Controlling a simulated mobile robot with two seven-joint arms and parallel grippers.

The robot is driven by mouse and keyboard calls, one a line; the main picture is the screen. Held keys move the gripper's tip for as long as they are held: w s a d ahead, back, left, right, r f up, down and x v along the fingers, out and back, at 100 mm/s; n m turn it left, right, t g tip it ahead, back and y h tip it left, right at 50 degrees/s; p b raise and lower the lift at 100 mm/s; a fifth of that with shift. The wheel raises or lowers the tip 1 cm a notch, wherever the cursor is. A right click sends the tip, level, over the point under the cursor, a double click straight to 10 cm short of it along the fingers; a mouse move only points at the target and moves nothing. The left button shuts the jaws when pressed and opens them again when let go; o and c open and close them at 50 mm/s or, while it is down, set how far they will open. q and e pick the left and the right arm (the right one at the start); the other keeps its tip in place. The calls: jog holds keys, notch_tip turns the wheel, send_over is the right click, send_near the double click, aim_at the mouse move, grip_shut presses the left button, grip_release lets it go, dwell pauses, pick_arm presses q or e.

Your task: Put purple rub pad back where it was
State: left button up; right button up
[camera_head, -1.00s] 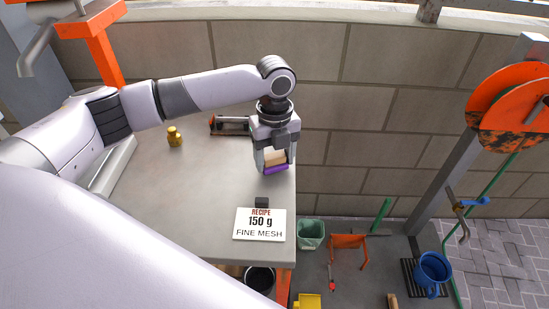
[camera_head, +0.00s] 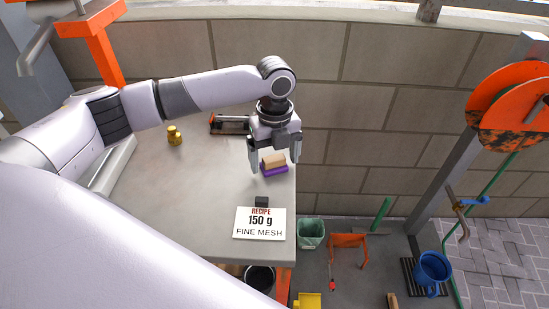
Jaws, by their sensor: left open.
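The purple rub pad (camera_head: 274,170) lies on the grey table near its right edge, with a tan wooden block (camera_head: 274,160) forming its top. My left gripper (camera_head: 273,163) is open over the pad, one finger on its left side and the other on its right. The fingers look apart from the pad. My right gripper is not in view.
A brass weight (camera_head: 175,136) and a dark-and-red tool (camera_head: 230,125) sit farther back. A block wall (camera_head: 340,110) rises behind.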

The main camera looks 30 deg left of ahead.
aim_at(275, 157)
pick_arm(q)
notch_tip(275, 157, up, 12)
jog(key=shift+w+f, duration=0.2)
jog(key=shift+f, duration=0.05)
dwell(0.6)
